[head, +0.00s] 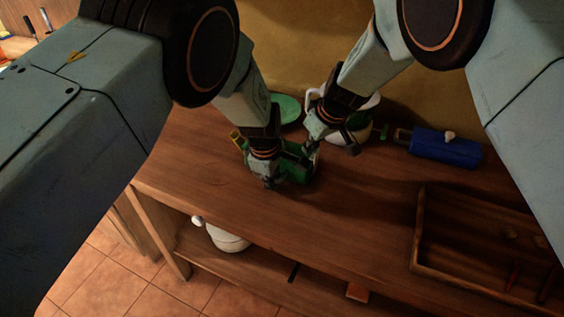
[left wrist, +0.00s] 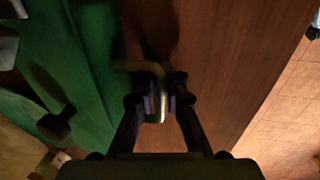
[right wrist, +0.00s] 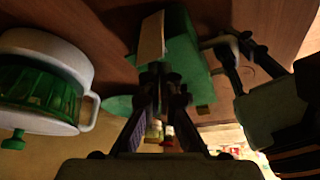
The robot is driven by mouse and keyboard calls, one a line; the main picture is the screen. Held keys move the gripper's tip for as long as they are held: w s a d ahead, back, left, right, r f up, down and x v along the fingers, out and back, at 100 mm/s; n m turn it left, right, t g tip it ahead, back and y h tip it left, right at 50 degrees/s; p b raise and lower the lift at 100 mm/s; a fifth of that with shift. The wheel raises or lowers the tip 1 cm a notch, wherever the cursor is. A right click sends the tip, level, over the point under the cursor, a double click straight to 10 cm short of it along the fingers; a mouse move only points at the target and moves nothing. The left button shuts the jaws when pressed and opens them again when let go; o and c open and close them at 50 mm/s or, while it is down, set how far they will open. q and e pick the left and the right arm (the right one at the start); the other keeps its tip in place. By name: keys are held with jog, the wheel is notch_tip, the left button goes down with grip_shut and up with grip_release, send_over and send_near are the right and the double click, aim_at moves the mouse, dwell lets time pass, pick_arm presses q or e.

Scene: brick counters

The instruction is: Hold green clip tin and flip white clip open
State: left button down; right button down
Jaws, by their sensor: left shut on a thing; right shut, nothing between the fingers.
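The green clip tin (head: 299,152) lies on the counter, partly hidden behind my left gripper. It also shows at the left of the left wrist view (left wrist: 85,75) and in the right wrist view (right wrist: 183,50). My left gripper (head: 272,183) is shut on a pale curved piece (left wrist: 150,70) at the tin's side. I cannot tell whether this is a handle or the white clip. A flat pale piece (right wrist: 151,38) stands along another side of the tin. My right gripper (right wrist: 163,78) is shut and empty, close to the tin; contact is unclear.
A white-and-green pot with a handle (right wrist: 45,50) stands close to my right gripper. A green disc (head: 288,107) lies behind the tin. A blue box (head: 445,148) and a wooden tray (head: 416,235) are to the right. A white pot (head: 226,239) sits on the shelf below.

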aim_at(317, 157)
jog(key=shift+s+d, duration=0.3)
jog(key=shift+d, duration=0.4)
jog(key=shift+s+d, duration=0.3)
jog(key=shift+d, duration=0.5)
jog(key=shift+s+d+f, duration=0.4)
jog(key=shift+d+f, duration=0.25)
jog(key=shift+d, duration=0.15)
notch_tip(317, 157, up, 8)
jog(key=shift+w+a, duration=0.15)
jog(key=shift+a, duration=0.15)
dwell(0.4)
pick_arm(q)
jog(key=c, duration=1.3)
grip_release()
pick_arm(e)
jog(key=shift+r, duration=0.1)
